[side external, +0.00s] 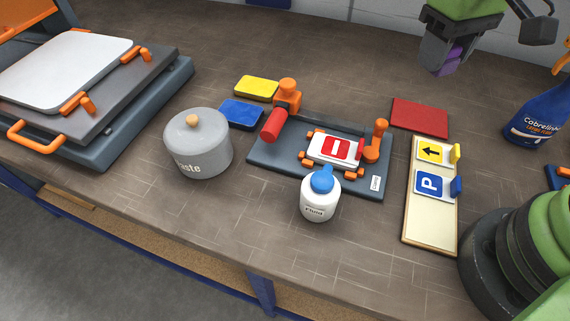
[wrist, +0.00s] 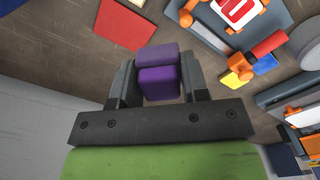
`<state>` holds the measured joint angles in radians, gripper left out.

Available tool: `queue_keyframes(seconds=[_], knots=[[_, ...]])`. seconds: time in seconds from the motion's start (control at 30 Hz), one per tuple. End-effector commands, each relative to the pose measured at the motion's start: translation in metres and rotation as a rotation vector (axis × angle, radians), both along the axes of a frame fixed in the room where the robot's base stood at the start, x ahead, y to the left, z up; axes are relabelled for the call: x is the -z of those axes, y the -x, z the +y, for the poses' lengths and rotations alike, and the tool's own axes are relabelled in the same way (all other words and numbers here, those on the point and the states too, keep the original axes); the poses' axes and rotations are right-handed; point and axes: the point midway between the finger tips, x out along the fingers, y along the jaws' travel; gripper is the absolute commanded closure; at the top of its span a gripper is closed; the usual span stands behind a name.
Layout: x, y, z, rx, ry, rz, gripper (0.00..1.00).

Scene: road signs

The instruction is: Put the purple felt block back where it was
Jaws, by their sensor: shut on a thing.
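The purple felt block (side external: 445,62) is held up in the air at the top right of the side view, above the back of the bench. My gripper (side external: 447,60) is shut on it. In the wrist view the purple block (wrist: 158,75) sits between the two dark fingers of my gripper (wrist: 157,84). A red flat pad (side external: 420,117) lies on the bench below and nearer the camera than the block; it also shows in the wrist view (wrist: 124,22).
A clamp fixture (side external: 275,160) holds a red-and-white sign. Nearby are a sign board (side external: 430,225), a dropper bottle (side external: 319,200), a waste pot (side external: 198,150), yellow (side external: 257,88) and blue (side external: 241,113) pads, and a spray bottle (side external: 535,120). The back of the bench is clear.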

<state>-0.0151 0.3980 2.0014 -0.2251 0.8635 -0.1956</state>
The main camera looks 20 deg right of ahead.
Motion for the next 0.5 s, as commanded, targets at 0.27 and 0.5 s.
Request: queue_keyframes(seconds=[0.27, 0.5], knots=[[0.018, -0.047, 0.084, 0.225, 0.002, 0.001, 0.78], [0.048, -0.056, 0.2, 0.529, 0.004, 0.003, 0.78]])
